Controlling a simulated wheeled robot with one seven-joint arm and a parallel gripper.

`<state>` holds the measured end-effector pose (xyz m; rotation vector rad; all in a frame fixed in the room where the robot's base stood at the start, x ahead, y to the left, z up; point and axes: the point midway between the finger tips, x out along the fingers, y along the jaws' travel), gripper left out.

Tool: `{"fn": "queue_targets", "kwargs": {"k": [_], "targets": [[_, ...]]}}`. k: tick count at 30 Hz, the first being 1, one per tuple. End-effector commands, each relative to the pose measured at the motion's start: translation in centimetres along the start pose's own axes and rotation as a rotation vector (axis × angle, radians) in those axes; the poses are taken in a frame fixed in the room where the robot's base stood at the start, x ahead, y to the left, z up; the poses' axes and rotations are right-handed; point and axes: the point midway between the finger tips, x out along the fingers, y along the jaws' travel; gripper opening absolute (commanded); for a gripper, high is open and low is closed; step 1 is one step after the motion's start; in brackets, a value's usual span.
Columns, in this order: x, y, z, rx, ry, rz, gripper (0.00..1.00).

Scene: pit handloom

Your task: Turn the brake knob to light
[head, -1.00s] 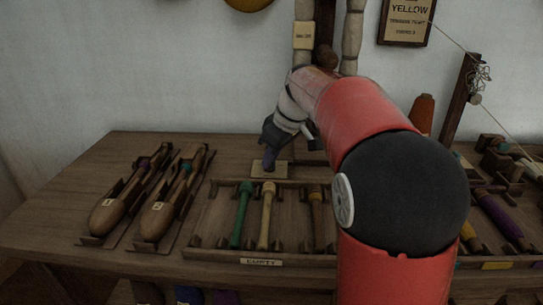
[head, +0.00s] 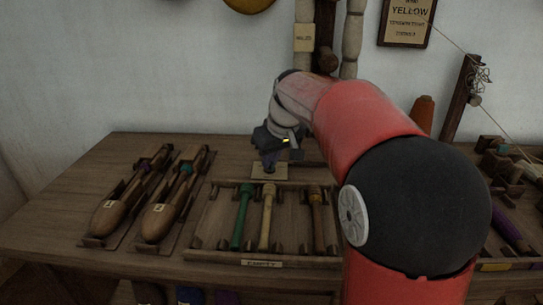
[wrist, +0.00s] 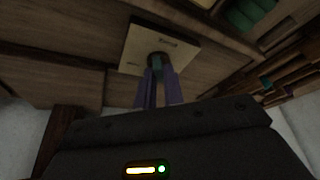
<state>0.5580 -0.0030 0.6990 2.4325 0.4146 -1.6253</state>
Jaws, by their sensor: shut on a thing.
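The brake knob (wrist: 156,67) is a small dark teal piece in the wrist view, standing on a pale square plate (wrist: 183,50) with small dark lettering too blurred to read. The plate also shows in the head view (head: 270,176) on the table behind the tray. My gripper (wrist: 157,76) has its two purple fingers shut on the knob from both sides. In the head view my gripper (head: 269,165) points down over the plate and hides the knob. I cannot tell which mark the knob points to.
A tray (head: 262,264) labelled EMPTY holds green, tan and brown bobbins in front of the plate. Two wooden shuttles (head: 112,213) lie in holders at left. An orange cone (head: 422,113) and a dark post (head: 461,95) stand at right.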

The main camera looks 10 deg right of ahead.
Motion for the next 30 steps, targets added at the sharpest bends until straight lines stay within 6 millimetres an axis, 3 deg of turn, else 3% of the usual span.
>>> {"fn": "queue_targets", "kwargs": {"k": [15, 30], "targets": [[-0.13, -0.38, -0.19, 0.412, 0.001, 0.172, 0.0], [-0.04, -0.4, -0.22, 0.593, 0.002, 0.246, 0.0]]}}
